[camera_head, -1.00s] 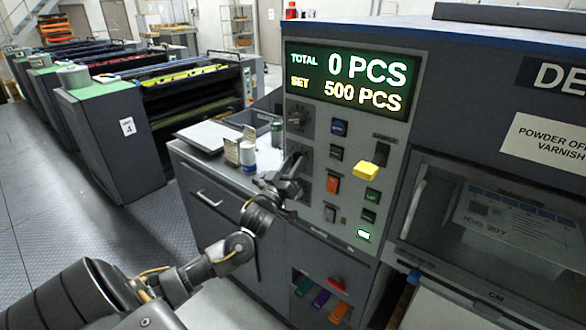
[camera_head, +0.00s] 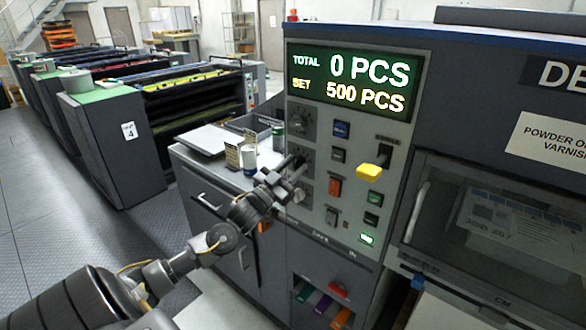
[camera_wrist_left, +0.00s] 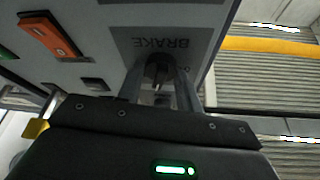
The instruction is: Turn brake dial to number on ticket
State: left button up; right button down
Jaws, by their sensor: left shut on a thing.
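The brake dial (camera_wrist_left: 157,75) is a dark knob beneath an upside-down BRAKE label in the left wrist view, between the two fingers of my left gripper (camera_wrist_left: 160,90). In the head view my left gripper (camera_head: 296,178) is at the left column of dials on the grey control panel (camera_head: 320,222), shut on the dial and largely covering it. The dial's pointer and numbers cannot be read. A printed sheet (camera_head: 495,215) behind the machine window reads something like "JOB 20"; I cannot tell whether it is the ticket. My right gripper is out of view.
Another dial (camera_head: 300,121) sits above my gripper. A display (camera_head: 352,82) reads 0 PCS and 500 PCS. A cabinet top with small cans (camera_head: 248,158) lies left.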

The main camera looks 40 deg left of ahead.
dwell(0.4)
pick_arm(q)
jog(key=o, duration=1)
jog(key=shift+f, duration=0.1)
jog(key=shift+b+v, duration=1.75)
jog(key=shift+v, duration=3.6)
